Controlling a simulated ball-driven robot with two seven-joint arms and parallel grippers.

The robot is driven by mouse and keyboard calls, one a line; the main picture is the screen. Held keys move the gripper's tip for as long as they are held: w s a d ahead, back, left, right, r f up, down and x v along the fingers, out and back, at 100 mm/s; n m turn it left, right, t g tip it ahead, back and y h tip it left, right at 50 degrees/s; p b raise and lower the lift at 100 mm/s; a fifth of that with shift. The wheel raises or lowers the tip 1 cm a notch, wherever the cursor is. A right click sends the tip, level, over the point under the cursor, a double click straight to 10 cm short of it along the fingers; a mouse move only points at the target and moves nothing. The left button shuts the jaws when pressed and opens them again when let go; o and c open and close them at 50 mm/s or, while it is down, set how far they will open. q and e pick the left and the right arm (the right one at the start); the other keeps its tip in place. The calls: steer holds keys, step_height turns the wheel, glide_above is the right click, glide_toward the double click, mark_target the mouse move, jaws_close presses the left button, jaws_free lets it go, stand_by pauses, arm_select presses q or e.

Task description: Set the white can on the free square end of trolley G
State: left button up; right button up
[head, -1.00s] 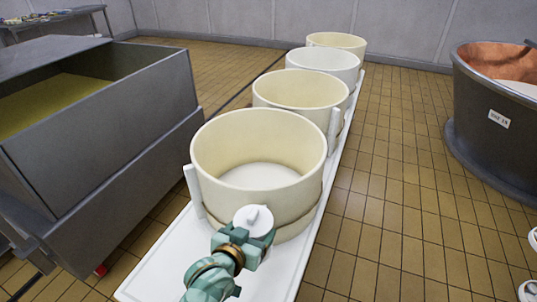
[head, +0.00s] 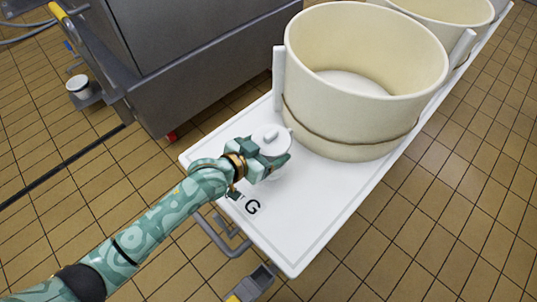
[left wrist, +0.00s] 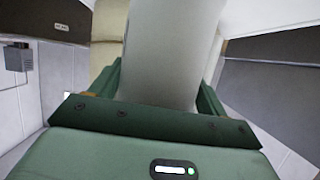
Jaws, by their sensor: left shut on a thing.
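The white can (head: 270,138) is in my left gripper (head: 272,156), whose fingers are shut around its sides. In the head view the can is upright over the near end of the white trolley G (head: 310,225), left of the nearest cream tub. I cannot tell whether its base touches the trolley top; its lower part is hidden by the gripper. The left wrist view shows the can's pale side (left wrist: 165,50) close up between the green fingers. The black letter G (head: 251,207) shows on the trolley top near the gripper. My right gripper is out of view.
A large cream tub (head: 350,130) stands on the trolley just right of the can, with another tub (head: 450,12) behind. A grey steel vat trolley (head: 200,75) stands to the left. The trolley's near corner is bare. Tiled floor surrounds it.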

mark_target(279, 172)
arm_select(q)
step_height(279, 172, down, 4)
steer(key=shift+r+b, duration=0.25)
steer(key=shift+b, duration=0.6)
steer(key=shift+r, duration=0.25)
steer(key=shift+f, duration=0.1)
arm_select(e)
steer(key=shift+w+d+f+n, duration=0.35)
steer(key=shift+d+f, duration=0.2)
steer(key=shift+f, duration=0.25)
arm_select(q)
steer(key=o, duration=1.3)
steer(key=shift+o, duration=0.2)
